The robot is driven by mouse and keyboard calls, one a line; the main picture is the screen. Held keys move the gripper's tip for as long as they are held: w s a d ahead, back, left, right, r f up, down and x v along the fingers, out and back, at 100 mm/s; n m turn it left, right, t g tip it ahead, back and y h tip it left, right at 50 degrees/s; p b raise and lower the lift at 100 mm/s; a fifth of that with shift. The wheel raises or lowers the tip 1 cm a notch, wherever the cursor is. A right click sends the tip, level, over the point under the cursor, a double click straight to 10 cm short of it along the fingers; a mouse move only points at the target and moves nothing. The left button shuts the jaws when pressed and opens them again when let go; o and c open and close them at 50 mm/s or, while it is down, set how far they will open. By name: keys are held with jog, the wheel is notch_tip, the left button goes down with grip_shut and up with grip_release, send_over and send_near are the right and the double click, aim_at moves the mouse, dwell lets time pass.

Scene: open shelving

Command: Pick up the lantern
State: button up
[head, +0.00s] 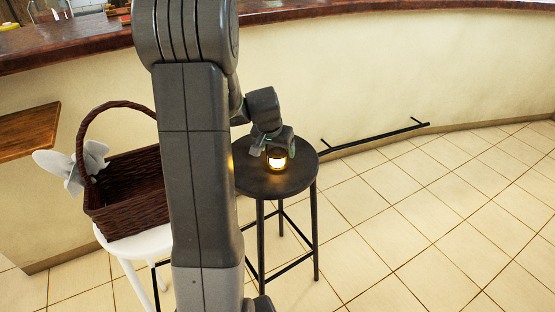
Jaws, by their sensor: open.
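The lantern (277,163) is a small, glowing, warm-lit object with a dark top. It stands upright on the round dark seat of a stool (262,188), near the middle of the head view. My gripper (270,149) is at the lantern's top, pointing down over it. Its jaws are open. The fingers overlap the lantern's upper part in this view, and I cannot tell whether they touch it. My arm hides the left edge of the stool.
A brown wicker basket (130,192) with a tall handle stands on a white stool (150,243) at left, beside a pale grey-white object (75,165). A curved counter (70,42) runs behind, with a black foot rail (375,135). The tiled floor at right is clear.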

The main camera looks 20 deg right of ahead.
jog(key=shift+w+d+f, duration=0.1)
jog(key=shift+w+f, duration=0.05)
jog(key=shift+f, duration=0.35)
jog(key=c, duration=1.2)
